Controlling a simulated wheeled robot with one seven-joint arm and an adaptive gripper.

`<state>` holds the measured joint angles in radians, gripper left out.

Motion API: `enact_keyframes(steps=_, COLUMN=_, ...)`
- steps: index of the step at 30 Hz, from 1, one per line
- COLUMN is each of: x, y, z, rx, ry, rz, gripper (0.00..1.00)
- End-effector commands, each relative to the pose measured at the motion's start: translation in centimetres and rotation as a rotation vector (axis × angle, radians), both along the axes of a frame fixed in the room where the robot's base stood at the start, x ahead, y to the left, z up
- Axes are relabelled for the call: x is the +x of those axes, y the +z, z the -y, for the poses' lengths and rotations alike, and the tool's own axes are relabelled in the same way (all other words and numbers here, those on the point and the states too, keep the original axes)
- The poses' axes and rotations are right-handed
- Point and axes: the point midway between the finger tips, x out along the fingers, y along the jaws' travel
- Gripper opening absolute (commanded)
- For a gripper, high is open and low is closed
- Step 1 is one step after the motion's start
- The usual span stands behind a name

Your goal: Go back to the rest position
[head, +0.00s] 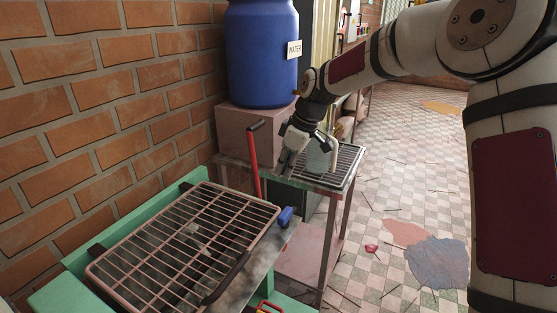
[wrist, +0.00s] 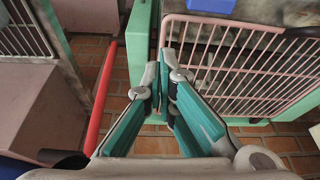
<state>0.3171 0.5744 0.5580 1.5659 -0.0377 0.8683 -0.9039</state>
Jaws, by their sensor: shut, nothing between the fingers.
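My gripper (head: 290,160) hangs at the end of my arm, pointing down, in the middle of the head view. It is in the air between the pink-brown wire rack and the drain-grid table. In the wrist view my gripper (wrist: 161,76) shows its teal-padded fingers with the tips close together and nothing between them. A red lever (head: 252,150) with a black knob stands just left of the gripper; it also shows in the wrist view (wrist: 103,90).
A wire rack (head: 180,247) sits on a green-framed machine at lower left. A blue water barrel (head: 262,55) stands on a pink block (head: 240,135) by the brick wall. A grid-topped table (head: 345,170) is behind the gripper. The checkered floor (head: 400,200) at right has scattered sticks.

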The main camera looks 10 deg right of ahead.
Motion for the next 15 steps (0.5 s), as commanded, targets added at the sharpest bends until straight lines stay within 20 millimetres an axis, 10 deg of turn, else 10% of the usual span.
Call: enact_keyframes(steps=15, x=-15.6, y=11.6, z=4.3, rx=-0.187, ry=-0.357, rz=0.011, gripper=0.0)
